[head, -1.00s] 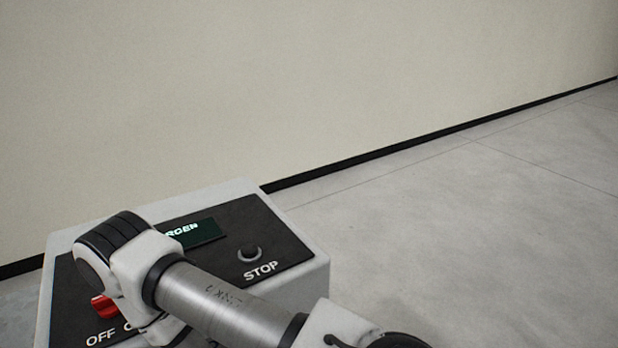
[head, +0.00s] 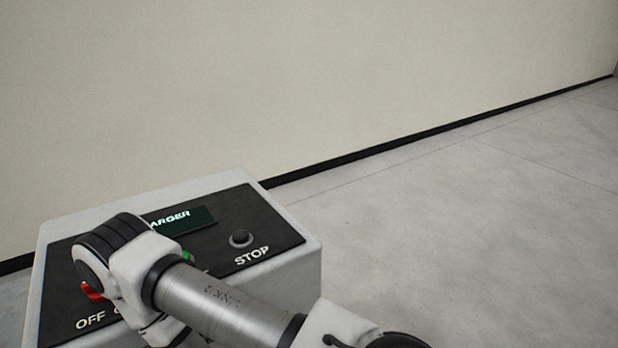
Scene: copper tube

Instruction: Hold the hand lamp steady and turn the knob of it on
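I see no hand lamp and no lamp knob in the head view. One of my arms crosses the lower left of the picture, in front of a control box. Neither of my grippers shows, so I cannot tell whether they are open or shut.
A light grey control box (head: 300,268) with a dark sloped panel stands at the lower left. It has a red switch (head: 91,292) by "OFF", a STOP button (head: 241,238) and a green display (head: 182,220). A bare wall (head: 330,80) stands behind; the grey floor (head: 480,230) at right is clear.

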